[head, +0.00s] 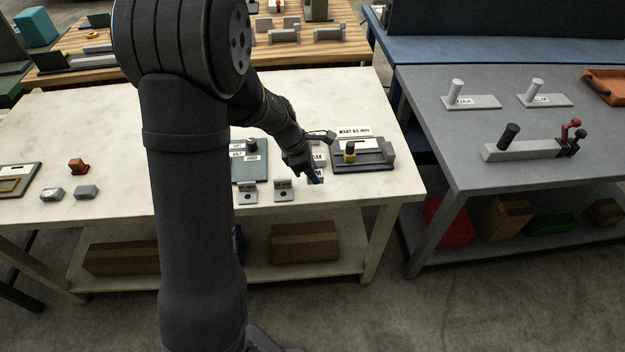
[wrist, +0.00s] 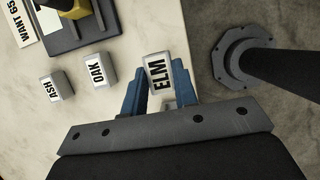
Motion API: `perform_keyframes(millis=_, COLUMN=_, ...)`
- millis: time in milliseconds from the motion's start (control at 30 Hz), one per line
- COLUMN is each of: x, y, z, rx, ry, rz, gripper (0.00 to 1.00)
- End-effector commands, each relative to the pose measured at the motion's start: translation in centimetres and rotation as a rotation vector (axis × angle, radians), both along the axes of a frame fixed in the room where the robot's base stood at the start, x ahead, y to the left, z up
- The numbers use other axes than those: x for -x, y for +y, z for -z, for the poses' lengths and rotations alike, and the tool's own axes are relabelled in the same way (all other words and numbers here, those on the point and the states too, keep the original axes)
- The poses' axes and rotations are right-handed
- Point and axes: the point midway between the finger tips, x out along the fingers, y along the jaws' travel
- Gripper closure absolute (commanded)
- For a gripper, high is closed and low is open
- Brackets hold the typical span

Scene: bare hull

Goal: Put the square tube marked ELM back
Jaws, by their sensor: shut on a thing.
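The square tube marked ELM (wrist: 158,72) is pale, with black letters on its face. My gripper (wrist: 160,92) has its two blue fingers on either side of this tube and is shut on it, close to the front edge of the white table. In the head view my gripper (head: 315,179) hides most of the tube; I cannot tell whether it touches the table top. Tubes marked OAK (wrist: 97,70) and ASH (wrist: 57,86) stand beside it. On the grey table at right, a plate lettered "LM" (head: 558,102), its first letter hidden, carries a light peg (head: 537,86).
A plate marked OAK (head: 487,103) with a peg (head: 457,87) stands left of the "LM" plate. A grey block with red and black levers (head: 530,149) lies in front. A dark fixture with a yellow part (head: 349,152) and a WANT card (head: 354,132) stand near my gripper. A gap separates the tables.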

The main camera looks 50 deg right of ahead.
Motion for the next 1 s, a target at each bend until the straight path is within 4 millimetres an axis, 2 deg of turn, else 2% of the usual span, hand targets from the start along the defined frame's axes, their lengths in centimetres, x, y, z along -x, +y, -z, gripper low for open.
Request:
perform_keyframes(millis=300, x=0.0, y=0.0, z=3.8, rx=-0.003, ry=0.001, rz=-0.001, gripper=0.96)
perform_keyframes(millis=700, x=0.0, y=0.0, z=4.4, rx=-0.001, ry=0.000, rz=0.000, gripper=0.96)
perform_keyframes(millis=733, x=0.0, y=0.0, z=4.3, rx=-0.001, ry=-0.001, rz=0.000, gripper=0.70)
perform_keyframes(millis=800, x=0.0, y=0.0, z=4.3, rx=-0.001, ry=-0.001, rz=0.000, gripper=0.56)
perform_keyframes(millis=833, x=0.0, y=0.0, z=4.3, rx=-0.001, ry=-0.001, rz=0.000, gripper=0.52)
perform_keyframes(millis=1000, x=0.0, y=0.0, z=4.3, rx=-0.001, ry=-0.001, rz=0.000, gripper=0.52)
